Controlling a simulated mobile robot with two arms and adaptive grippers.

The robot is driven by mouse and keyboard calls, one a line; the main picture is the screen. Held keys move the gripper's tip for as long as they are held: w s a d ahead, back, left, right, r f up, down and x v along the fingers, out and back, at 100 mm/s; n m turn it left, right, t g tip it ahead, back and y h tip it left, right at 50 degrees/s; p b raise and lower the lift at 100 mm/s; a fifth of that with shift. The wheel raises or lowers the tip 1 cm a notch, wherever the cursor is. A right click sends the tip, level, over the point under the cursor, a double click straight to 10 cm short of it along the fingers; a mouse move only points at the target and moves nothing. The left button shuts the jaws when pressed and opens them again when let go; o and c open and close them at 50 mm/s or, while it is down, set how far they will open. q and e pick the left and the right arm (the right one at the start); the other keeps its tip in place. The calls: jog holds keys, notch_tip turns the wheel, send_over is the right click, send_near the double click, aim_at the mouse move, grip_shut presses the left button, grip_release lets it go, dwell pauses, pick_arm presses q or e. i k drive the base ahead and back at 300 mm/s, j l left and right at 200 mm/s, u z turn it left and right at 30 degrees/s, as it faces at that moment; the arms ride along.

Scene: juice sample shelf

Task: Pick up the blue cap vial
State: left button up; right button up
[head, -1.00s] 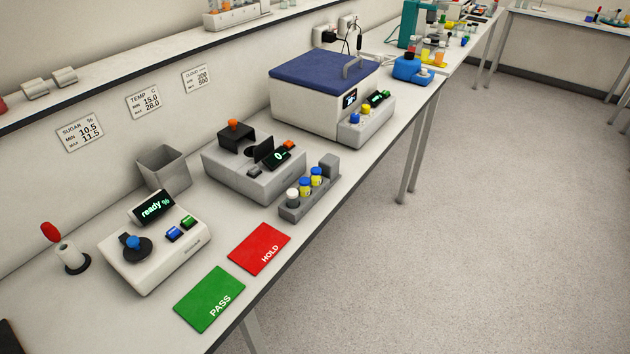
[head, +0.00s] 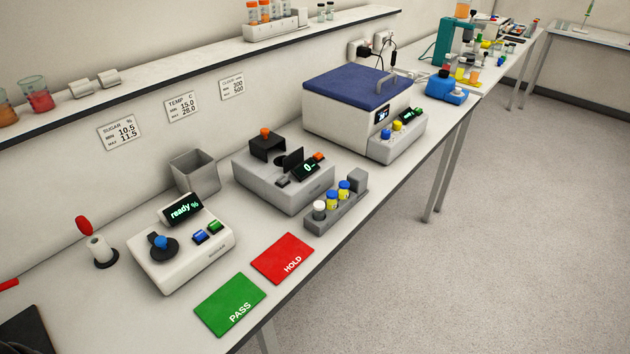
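A small grey rack (head: 350,213) stands on the bench right of the middle. It holds several vials in a row. Two vials in it have blue caps and yellow bodies: the middle one (head: 332,201) and the farther one (head: 344,190). The nearest vial (head: 319,210) has a white cap. All stand upright, their lower parts hidden in the rack. Neither of my grippers shows in the head view.
Left of the rack are a grey instrument (head: 290,205), a white "ready %" instrument (head: 180,270) and a grey bin (head: 195,172). The red HOLD mat (head: 283,258) and green PASS mat (head: 230,304) lie in front. A blue-lidded box (head: 358,88) stands behind.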

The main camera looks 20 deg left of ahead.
aim_at(344, 194)
jog(key=i+l+u, duration=0.1)
jog(key=u, duration=0.75)
jog(key=i+l+u, duration=0.2)
jog(key=l, duration=0.15)
jog(key=i+l+u, duration=0.1)
jog(key=l+u, duration=0.15)
jog(key=i+l+u, duration=0.2)
jog(key=l, duration=0.25)
jog(key=l+u, duration=0.25)
jog(key=k+l, duration=0.05)
jog(key=l, duration=0.05)
